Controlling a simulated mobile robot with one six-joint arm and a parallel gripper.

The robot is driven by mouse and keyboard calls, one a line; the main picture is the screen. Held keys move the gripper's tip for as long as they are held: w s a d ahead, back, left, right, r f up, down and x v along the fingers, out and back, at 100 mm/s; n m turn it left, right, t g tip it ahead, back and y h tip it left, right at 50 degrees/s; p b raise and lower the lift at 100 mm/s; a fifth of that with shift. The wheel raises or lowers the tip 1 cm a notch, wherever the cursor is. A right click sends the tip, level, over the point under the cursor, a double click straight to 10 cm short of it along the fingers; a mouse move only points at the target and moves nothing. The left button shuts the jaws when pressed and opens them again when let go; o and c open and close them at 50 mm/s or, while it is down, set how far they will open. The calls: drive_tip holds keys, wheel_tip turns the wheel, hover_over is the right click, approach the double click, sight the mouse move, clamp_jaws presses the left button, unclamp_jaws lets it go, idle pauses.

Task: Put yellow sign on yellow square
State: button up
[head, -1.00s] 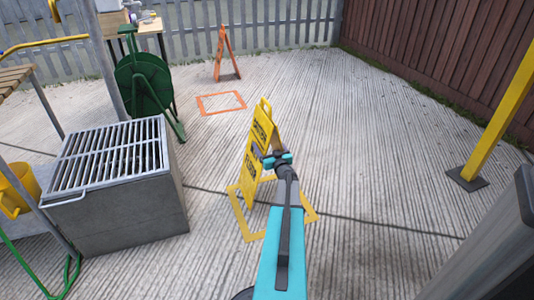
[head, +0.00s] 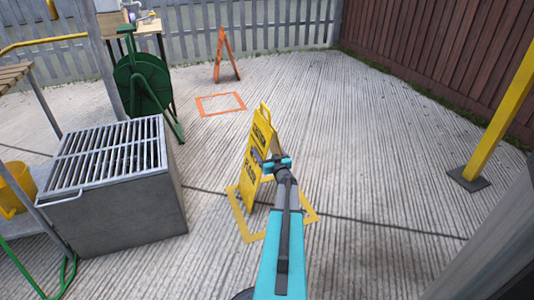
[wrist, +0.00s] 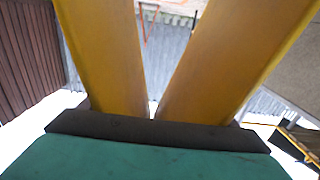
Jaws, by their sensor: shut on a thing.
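The yellow sign (head: 253,170) is a folding A-frame caution board with black print. In the head view it stands upright, over the yellow square (head: 241,222), an outline on the concrete floor. Its lower front edge shows inside the outline near the left side. My gripper (head: 277,164) is at the sign's right side, at mid height, shut on it. The arm hides part of the square and the sign's far legs. In the wrist view two yellow panels of the sign (wrist: 105,60) rise close in front of the gripper. I cannot tell whether all its feet touch the floor.
A metal grate box (head: 115,180) stands to the left. An orange sign (head: 226,58) stands behind an orange square (head: 221,104). A green hose reel (head: 148,90) is at back left, and a yellow post (head: 495,115) at right. The floor between is clear.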

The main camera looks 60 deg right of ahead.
sight(265, 156)
idle(0.4)
drive_tip(key=o, duration=2.1)
drive_tip(key=shift+f, duration=0.1)
drive_tip(key=p+v, duration=0.3)
drive_tip(key=v, duration=0.9)
drive_tip(key=shift+p, duration=0.4)
drive_tip(key=shift+s, duration=0.15)
